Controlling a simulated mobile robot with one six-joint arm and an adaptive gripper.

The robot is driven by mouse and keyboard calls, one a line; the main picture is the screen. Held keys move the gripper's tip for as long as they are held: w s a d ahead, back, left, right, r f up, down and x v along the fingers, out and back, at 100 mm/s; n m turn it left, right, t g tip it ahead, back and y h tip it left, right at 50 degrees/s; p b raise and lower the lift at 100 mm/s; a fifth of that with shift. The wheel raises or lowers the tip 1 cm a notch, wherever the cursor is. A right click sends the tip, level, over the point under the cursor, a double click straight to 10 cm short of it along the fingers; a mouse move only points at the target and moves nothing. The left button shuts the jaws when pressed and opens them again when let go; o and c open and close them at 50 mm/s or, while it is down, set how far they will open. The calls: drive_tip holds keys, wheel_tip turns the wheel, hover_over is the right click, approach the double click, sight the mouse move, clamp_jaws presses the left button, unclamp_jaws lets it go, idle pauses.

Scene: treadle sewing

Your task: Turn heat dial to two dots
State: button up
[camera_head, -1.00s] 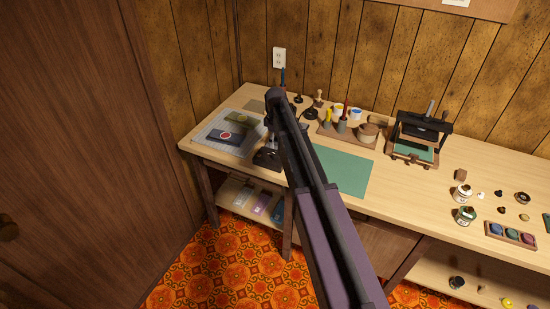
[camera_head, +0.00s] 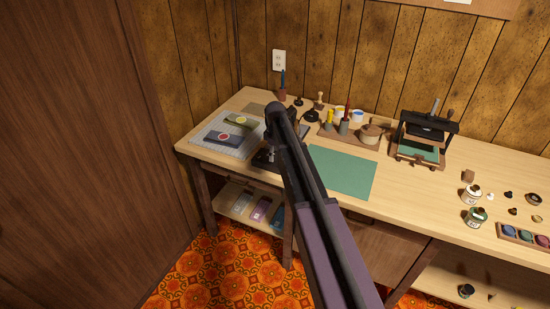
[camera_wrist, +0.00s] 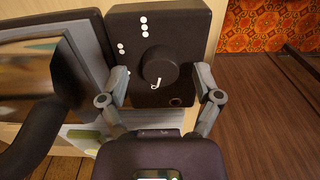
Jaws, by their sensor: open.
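A dark box (camera_wrist: 185,25) with a round black heat dial (camera_wrist: 158,64) fills the upper middle of the wrist view. Three white dots show above the dial and two white dots to its upper left. A white mark shows at the dial's lower edge, toward my gripper's base. My gripper (camera_wrist: 160,79) is open, with one finger on each side of the dial; I cannot tell whether they touch it. In the head view the dark box (camera_head: 265,159) sits at the table's front left, partly hidden by my arm, which also hides the gripper and dial.
The wooden table (camera_head: 400,190) holds a grey mat (camera_head: 203,149) with flat pieces at left, a green mat (camera_head: 345,172), a tool tray (camera_head: 368,139) and a black press (camera_head: 425,135). Paint jars (camera_head: 472,194) stand at right. A dark wooden wall or cabinet (camera_head: 80,150) is at left.

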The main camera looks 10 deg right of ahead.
drive_tip(key=shift+f, duration=0.15)
clamp_jaws()
idle(0.4)
drive_tip(key=shift+m, duration=0.4)
drive_tip(key=m, duration=1.9)
idle(0.3)
